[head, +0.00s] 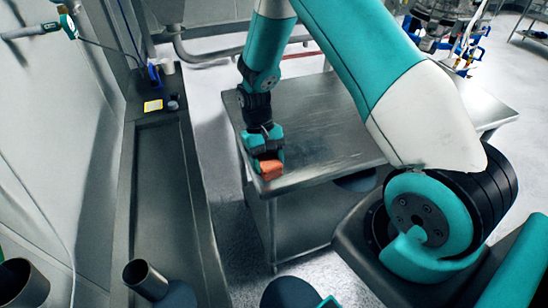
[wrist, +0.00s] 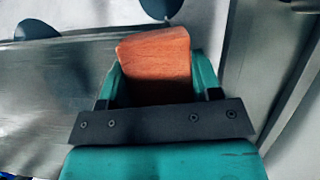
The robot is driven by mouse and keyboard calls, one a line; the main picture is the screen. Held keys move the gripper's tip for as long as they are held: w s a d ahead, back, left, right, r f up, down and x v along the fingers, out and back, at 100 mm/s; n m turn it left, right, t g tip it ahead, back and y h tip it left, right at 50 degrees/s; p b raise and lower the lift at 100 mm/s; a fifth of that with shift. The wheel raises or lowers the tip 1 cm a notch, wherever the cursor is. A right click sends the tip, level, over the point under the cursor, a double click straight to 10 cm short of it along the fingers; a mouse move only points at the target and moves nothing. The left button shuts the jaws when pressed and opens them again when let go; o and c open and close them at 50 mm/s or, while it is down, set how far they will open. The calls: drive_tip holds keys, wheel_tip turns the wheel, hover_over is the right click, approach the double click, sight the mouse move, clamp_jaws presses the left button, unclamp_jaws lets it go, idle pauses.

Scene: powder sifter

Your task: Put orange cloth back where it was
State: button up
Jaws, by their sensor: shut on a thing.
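The orange cloth (head: 271,170) is in my gripper (head: 266,158), by the near left corner of the metal table (head: 330,130). In the wrist view the cloth (wrist: 157,60) shows as an orange block between the two teal fingers of my gripper (wrist: 155,80), which are shut on it. I cannot tell whether the cloth touches the table top. The cloth's lower part is hidden by the gripper.
The metal table's top looks bare to the right of my gripper. A long dark counter (head: 160,200) runs along the left wall, with a yellow item (head: 153,106), a blue item (head: 154,75) and a white cup (head: 167,66) at its far end. A metal tube (head: 146,279) stands near the front.

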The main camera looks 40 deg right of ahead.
drive_tip(key=w+d+r+m+t+y+b, duration=0.2)
drive_tip(key=d+r+m+t+b, duration=0.3)
drive_tip(key=m, duration=0.7)
drive_tip(key=w+d+r+m+t+y+b, duration=0.1)
drive_tip(key=d+r+m+t+b, duration=0.15)
drive_tip(key=r+m+b, duration=0.7)
drive_tip(key=f+p, duration=0.1)
drive_tip(key=f, duration=0.6)
drive_tip(key=f+m+p, duration=0.1)
drive_tip(key=f, duration=0.6)
drive_tip(key=f+m+p, duration=0.1)
drive_tip(key=f, duration=0.6)
drive_tip(key=shift+w+f+m+p, duration=0.15)
drive_tip(key=shift+w+m+p, duration=0.05)
drive_tip(key=shift+m+p, duration=0.1)
drive_tip(key=shift+f, duration=0.1)
drive_tip(key=o, duration=0.9)
